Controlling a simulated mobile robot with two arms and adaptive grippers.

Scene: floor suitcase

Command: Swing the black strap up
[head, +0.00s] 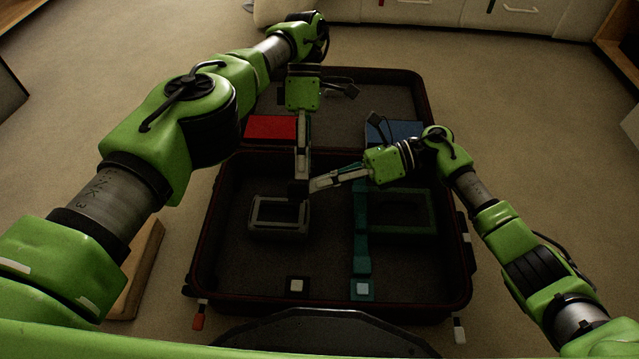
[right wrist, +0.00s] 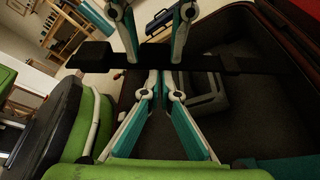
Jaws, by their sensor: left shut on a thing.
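The black strap crosses the right wrist view (right wrist: 225,63) as a dark band with a thicker end at the left. In the head view I see its dark end (head: 297,188), raised above the suitcase floor. My left gripper (head: 302,178) points down from the back and is shut on the strap. My right gripper (head: 314,186) comes from the right, with its tips close to the strap and to the left gripper. Its fingers (right wrist: 158,80) look close together in the right wrist view; I cannot tell whether they grip the strap. The open suitcase (head: 330,305) lies below both grippers.
A teal strap (head: 361,235) lies along the suitcase's right half. A grey frame (head: 278,230) and a dark green frame (head: 415,228) lie inside. A red box (head: 270,128) and a blue box (head: 395,130) are behind. A wooden piece (head: 142,265) lies left on the carpet.

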